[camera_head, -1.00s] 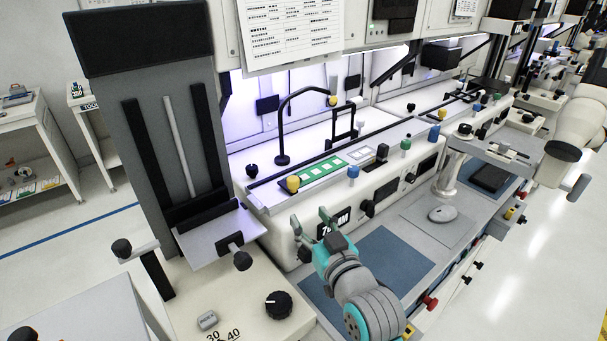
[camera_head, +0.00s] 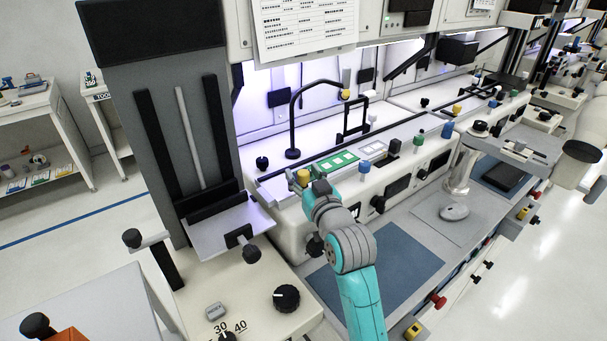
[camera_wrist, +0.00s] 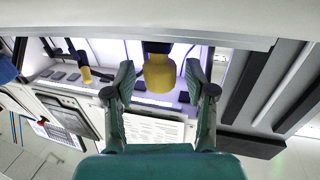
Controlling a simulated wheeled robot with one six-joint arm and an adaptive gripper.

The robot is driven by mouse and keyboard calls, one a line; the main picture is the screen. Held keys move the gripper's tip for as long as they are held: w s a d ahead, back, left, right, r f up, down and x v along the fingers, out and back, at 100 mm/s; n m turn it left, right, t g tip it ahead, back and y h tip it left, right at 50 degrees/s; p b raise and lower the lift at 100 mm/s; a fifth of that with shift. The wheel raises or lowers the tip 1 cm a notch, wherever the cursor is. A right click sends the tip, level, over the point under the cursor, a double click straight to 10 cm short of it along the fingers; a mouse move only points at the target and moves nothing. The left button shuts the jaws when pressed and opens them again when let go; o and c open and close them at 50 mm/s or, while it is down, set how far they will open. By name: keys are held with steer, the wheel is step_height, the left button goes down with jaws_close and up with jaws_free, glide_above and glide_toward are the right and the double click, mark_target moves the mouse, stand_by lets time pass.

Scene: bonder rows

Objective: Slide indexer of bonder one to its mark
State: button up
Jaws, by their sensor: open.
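A yellow knob (camera_head: 303,177) stands at the left end of the bonder's front rail, beside a green strip (camera_head: 338,161) with pale squares. It looks like the indexer's handle, but no label shows. My gripper (camera_head: 311,183) is at this knob, and its fingers are partly hidden in the head view. In the wrist view the yellow knob (camera_wrist: 160,73) sits between the two open fingertips (camera_wrist: 160,84), with a visible gap on each side. I cannot make out the mark.
A blue knob (camera_head: 365,168) and a green knob (camera_head: 419,139) stand farther right along the rail. A black curved arm (camera_head: 293,115) rises behind the strip. A tall grey column (camera_head: 165,120) is to the left. A blue mat (camera_head: 395,265) lies below.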

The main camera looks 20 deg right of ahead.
steer(key=shift+w, duration=0.25)
jaws_close()
steer(key=shift+s+a, duration=0.35)
steer(key=shift+a, duration=0.65)
steer(key=shift+s+a, duration=0.3)
steer(key=shift+a, duration=0.75)
steer(key=shift+s+a, duration=0.35)
steer(key=shift+a, duration=0.65)
jaws_free()
steer(key=shift+a, duration=0.15)
